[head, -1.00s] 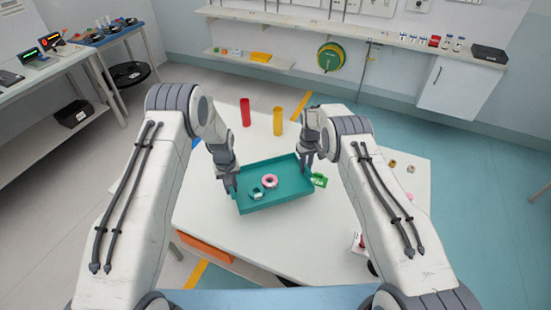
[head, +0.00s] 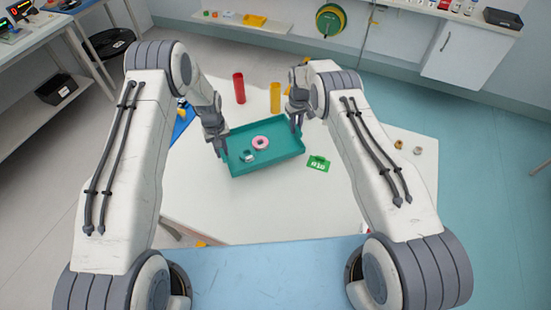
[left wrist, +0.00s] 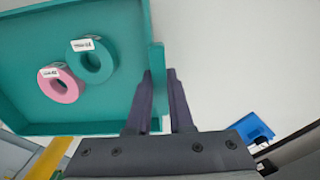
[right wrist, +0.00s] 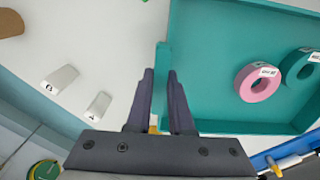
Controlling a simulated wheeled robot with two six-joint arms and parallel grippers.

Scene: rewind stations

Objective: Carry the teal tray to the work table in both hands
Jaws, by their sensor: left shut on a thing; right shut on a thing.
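The teal tray (head: 280,159) is over the white table (head: 240,215), level as far as I can see. A pink ring roll (head: 260,142) and a teal ring roll (head: 247,156) lie in it, both with white labels. My left gripper (left wrist: 160,75) is shut on the tray's left rim, and my right gripper (right wrist: 161,75) is shut on its right rim. In the head view they show at the tray's left side (head: 221,152) and right side (head: 297,129). I cannot tell whether the tray touches the table.
A red cylinder (head: 239,88) and a yellow cylinder (head: 275,97) stand behind the tray. A green card (head: 318,163) lies just right of it. Small rings (head: 398,145) lie at the table's right. A side bench (head: 60,38) stands at left.

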